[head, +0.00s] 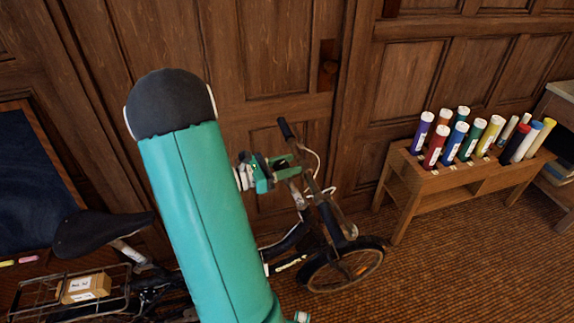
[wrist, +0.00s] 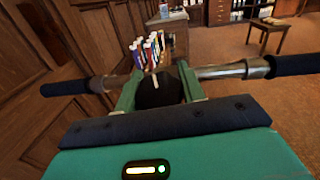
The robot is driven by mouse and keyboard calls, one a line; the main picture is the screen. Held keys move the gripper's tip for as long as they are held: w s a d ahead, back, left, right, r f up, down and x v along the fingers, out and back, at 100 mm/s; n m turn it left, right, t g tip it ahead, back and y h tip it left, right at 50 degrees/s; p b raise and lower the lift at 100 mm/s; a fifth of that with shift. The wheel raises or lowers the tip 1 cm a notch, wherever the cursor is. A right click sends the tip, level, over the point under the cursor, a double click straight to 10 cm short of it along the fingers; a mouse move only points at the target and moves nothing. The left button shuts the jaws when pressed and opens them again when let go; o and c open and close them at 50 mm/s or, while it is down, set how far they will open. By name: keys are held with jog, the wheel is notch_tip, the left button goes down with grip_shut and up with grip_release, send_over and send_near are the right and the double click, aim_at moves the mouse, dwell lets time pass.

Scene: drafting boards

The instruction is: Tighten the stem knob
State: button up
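The stem knob (wrist: 160,91) is dark and rounded, at the middle of the bicycle's handlebar (wrist: 220,71) in the wrist view. My gripper (wrist: 158,84) has its two green fingers on either side of the knob, with no clear gap between them and it. In the head view my gripper (head: 280,172) is at the bicycle's handlebar (head: 312,178), by the stem. The knob cannot be made out there, and my large teal arm hides the middle of the bicycle.
The bicycle's saddle (head: 100,232) and a rear rack with a small box (head: 84,287) are at left. Wood panelling (head: 270,60) stands close behind the bicycle. A wooden rack (head: 440,180) of several coloured tubes is at right. The carpet (head: 450,270) in front of it is clear.

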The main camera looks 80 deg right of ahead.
jog(key=shift+s+a+m+g+y, duration=0.1)
jog(key=shift+m+g+y, duration=0.5)
jog(key=shift+m+y, duration=0.5)
jog(key=shift+s+a+m+g+y, duration=0.1)
jog(key=shift+m+g+y, duration=0.5)
jog(key=shift+m+y, duration=0.45)
jog(key=shift+w, duration=0.1)
jog(key=o, duration=1)
jog(key=shift+c, duration=0.2)
jog(key=v, duration=1.3)
jog(key=shift+w+a, duration=0.15)
jog(key=shift+w, duration=0.2)
